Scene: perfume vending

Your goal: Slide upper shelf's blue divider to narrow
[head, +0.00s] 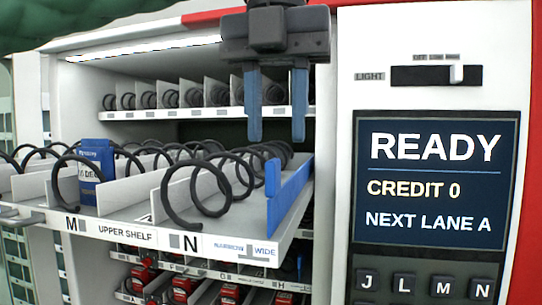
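The upper shelf (120,229) is pulled out of the machine, with its label on the front edge. The blue divider (289,195) stands upright along its right side, right of the coil of lane N (205,195). Its front end is above the WIDE end of the NARROW/WIDE marking (247,249). My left gripper (277,138) points down from the top centre. Its two blue fingers are apart with nothing between them. The fingertips appear above the divider and apart from it; the exact depth gap cannot be told. My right gripper is not in view.
A blue box (89,175) stands in lane M. A row of coils fills the shelf behind (200,112), and lower shelves hold red items. At right are the LIGHT slider (455,74), a screen (433,185) reading READY, and keys. White panel edges flank the opening.

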